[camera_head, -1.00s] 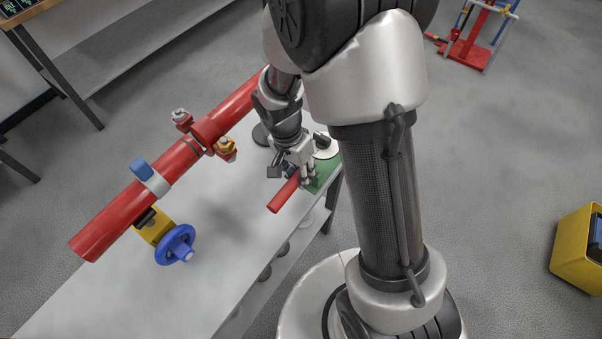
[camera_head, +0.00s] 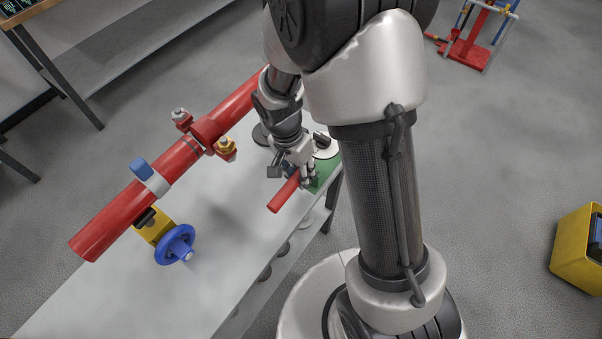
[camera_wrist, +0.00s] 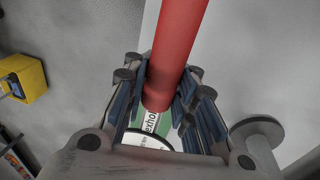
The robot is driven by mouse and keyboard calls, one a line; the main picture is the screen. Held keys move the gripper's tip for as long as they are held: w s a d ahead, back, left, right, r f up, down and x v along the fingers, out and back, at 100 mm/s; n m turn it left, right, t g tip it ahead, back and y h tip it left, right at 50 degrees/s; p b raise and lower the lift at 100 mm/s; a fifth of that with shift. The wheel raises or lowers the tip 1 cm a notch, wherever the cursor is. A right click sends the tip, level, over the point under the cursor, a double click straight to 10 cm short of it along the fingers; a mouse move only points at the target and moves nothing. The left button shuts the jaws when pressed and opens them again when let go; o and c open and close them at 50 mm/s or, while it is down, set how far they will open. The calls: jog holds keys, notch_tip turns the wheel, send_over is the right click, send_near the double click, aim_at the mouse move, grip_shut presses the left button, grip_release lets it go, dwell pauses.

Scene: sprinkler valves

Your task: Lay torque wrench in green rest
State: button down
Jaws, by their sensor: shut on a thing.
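The torque wrench shows as a red bar (camera_head: 284,196) near the right edge of the grey bench, and it fills the upper middle of the wrist view (camera_wrist: 180,45). My gripper (camera_head: 303,180) is around the bar, shut on it; in the wrist view the blue-padded fingers (camera_wrist: 165,100) flank it on both sides. The green rest (camera_head: 325,178) lies at the bench edge, right under and beside my gripper. A strip of green shows below the bar in the wrist view. Whether the wrench touches the rest is hidden by my fingers.
A long red pipe (camera_head: 178,167) with fittings spans the bench to the left. A blue handwheel (camera_head: 176,245) is on its yellow valve. A white disc (camera_head: 327,150) and a grey round stand (camera_wrist: 256,131) are close to my gripper. A yellow bin (camera_head: 577,250) is on the floor.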

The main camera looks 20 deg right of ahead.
jog(key=shift+f, duration=0.1)
jog(key=shift+f, duration=1.15)
jog(key=c, duration=1.2)
grip_release()
jog(key=r, duration=0.4)
jog(key=w+a+r, duration=0.1)
jog(key=r, duration=0.6)
jog(key=shift+w+a+r, duration=0.15)
jog(key=shift+a+r, duration=0.25)
